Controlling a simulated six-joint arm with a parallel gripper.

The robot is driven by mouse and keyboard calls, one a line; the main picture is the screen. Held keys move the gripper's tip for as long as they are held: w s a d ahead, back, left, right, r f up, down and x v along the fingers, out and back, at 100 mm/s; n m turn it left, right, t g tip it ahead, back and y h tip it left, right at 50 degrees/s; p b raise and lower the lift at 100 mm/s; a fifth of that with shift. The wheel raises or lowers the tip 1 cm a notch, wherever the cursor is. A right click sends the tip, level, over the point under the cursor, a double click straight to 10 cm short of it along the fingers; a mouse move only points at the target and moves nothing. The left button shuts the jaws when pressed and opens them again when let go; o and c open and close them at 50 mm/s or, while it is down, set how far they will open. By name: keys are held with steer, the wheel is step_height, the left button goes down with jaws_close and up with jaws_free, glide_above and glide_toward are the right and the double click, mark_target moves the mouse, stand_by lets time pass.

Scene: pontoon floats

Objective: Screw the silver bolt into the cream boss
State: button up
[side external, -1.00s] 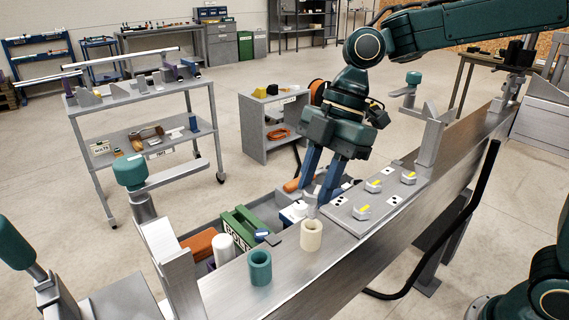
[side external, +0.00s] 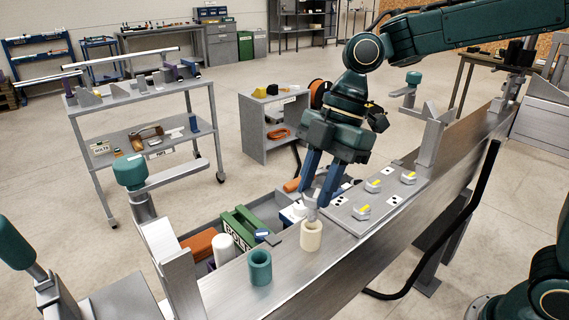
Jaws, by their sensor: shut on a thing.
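The cream boss (side external: 311,237) is an upright hollow cylinder on the metal beam, in the middle of the side view. My gripper (side external: 313,198), with blue fingers, points down just above it. It is shut on the silver bolt (side external: 311,214), a small grey piece showing between the fingertips and the boss top. The fingers hide most of the bolt. The bolt's lower end is at the boss mouth; I cannot tell whether it is inside or just above.
A teal boss (side external: 260,268) stands on the beam, left of the cream one. A grey plate (side external: 345,222) with several pale, yellow-marked hex pieces lies close on the right. Behind the beam, a tray holds a green box (side external: 238,226) and a white cylinder (side external: 223,248). Bare beam lies in front.

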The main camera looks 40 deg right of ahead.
steer(key=shift+f, duration=2.25)
steer(key=o, duration=1.2)
steer(key=shift+d+r, duration=0.1)
steer(key=shift+r, duration=0.05)
steer(key=v, duration=1.3)
steer(key=shift+r, duration=0.25)
